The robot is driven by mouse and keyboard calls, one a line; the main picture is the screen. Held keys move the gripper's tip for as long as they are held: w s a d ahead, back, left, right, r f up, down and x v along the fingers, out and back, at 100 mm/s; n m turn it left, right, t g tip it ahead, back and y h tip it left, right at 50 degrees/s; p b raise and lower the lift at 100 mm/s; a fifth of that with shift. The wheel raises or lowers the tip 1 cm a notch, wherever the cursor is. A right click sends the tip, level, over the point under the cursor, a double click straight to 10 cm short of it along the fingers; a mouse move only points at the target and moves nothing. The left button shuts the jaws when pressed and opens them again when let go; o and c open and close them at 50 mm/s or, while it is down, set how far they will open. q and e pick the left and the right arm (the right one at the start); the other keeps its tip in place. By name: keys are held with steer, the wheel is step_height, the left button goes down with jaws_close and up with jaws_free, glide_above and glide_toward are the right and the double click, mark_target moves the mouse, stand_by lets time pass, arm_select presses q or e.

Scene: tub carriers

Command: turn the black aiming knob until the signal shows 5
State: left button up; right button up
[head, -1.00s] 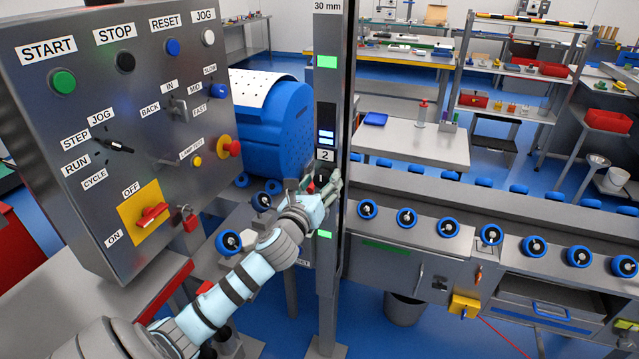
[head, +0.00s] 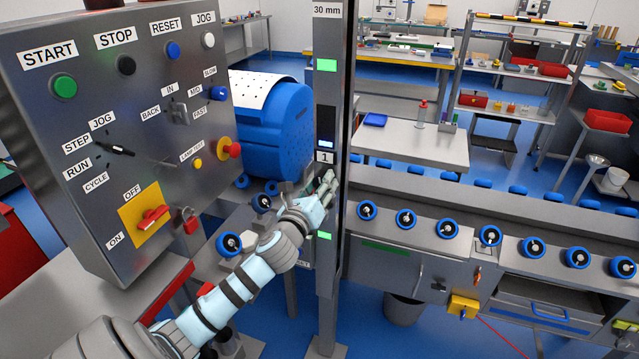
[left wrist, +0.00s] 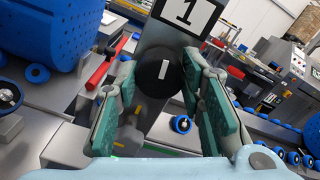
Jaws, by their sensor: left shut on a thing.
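The black aiming knob (left wrist: 160,71) has a white pointer mark and sits on the grey post (head: 327,75). My left gripper (left wrist: 160,85) has its two green-padded fingers on either side of the knob and is shut on it. One bar is lit on the display (head: 326,144). My right gripper is not in view.
A control panel (head: 110,130) with buttons and switches stands at left. A blue perforated drum (head: 275,130) is behind the arm. A conveyor (head: 500,205) with several blue rollers runs to the right of the post. A grey bin (head: 403,308) stands beneath it.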

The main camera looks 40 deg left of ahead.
arm_select(q)
steer(key=shift+n+p, duration=0.6)
steer(key=shift+n, duration=3.1)
steer(key=o, duration=1.2)
steer(key=shift+c, duration=0.2)
steer(key=v, duration=1.2)
